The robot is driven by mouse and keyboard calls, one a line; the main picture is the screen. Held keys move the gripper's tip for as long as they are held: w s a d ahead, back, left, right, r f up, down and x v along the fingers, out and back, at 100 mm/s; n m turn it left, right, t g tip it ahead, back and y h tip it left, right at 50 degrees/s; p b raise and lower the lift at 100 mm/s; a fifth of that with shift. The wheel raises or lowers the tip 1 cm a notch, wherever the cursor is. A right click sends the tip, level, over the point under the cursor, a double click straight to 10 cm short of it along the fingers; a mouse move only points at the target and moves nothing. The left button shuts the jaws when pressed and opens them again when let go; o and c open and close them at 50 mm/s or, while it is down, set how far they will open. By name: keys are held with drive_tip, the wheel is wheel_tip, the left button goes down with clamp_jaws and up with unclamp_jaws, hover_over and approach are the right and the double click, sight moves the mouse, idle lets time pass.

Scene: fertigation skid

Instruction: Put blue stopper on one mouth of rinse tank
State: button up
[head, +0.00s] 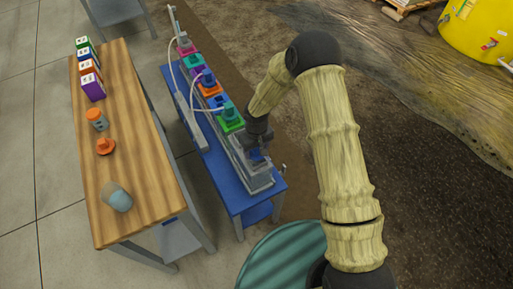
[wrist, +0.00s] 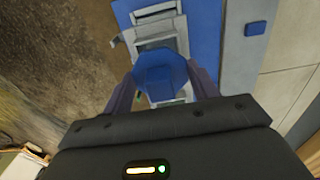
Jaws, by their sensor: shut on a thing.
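The blue stopper (wrist: 162,74) is between the fingers of my gripper (wrist: 160,90) in the wrist view, its wide face toward the camera. In the head view my gripper (head: 258,148) is over the near end of the blue bench, and the stopper shows there as a small blue patch (head: 257,155). Below it is a grey, box-like unit (head: 262,179), which appears to be the rinse tank; it also shows in the wrist view (wrist: 153,22). The stopper covers part of the unit in the wrist view. I cannot make out its mouths or whether the stopper touches it.
Green, orange, blue and pink units with a pale hose (head: 191,110) line the blue bench (head: 232,197) beyond. A wooden table (head: 143,155) at left holds several coloured boxes, an orange stopper (head: 105,146) and a grey-blue cup (head: 117,196). A teal drum (head: 275,262) stands near.

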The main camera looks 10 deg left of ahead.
drive_tip(key=shift+f+b, duration=0.95)
drive_tip(key=shift+f, duration=0.6)
drive_tip(key=o, duration=1)
wheel_tip(320, 180, up, 18)
drive_tip(key=shift+f, duration=0.25)
